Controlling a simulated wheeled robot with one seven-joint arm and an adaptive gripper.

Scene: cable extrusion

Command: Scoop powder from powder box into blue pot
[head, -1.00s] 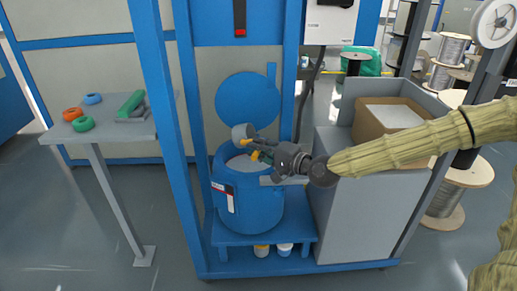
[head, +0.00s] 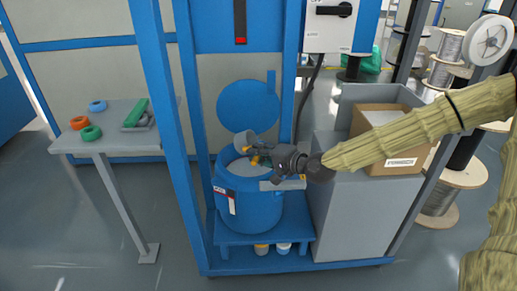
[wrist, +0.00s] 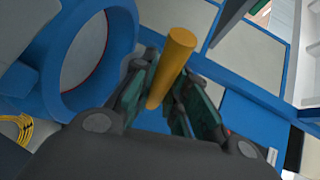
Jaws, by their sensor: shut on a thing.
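The blue pot (head: 250,210) stands on a blue shelf in the head view, open at the top, with pale grey material (head: 240,168) inside. My gripper (head: 262,157) is over the pot's mouth, shut on the scoop. The scoop's grey cup (head: 243,141) is tilted above the pot's back rim; its contents cannot be made out. In the wrist view, the scoop's yellow handle (wrist: 172,68) stands between my fingers. The powder box (head: 365,150), a brown carton with white contents (head: 380,117), sits on the grey cabinet at right, partly hidden by my arm.
Blue uprights (head: 168,150) flank the pot, and a round blue lid (head: 248,104) stands behind it. A side table (head: 115,115) at left holds coloured rings. Cable spools (head: 440,195) stand at right. Open floor lies in front at left.

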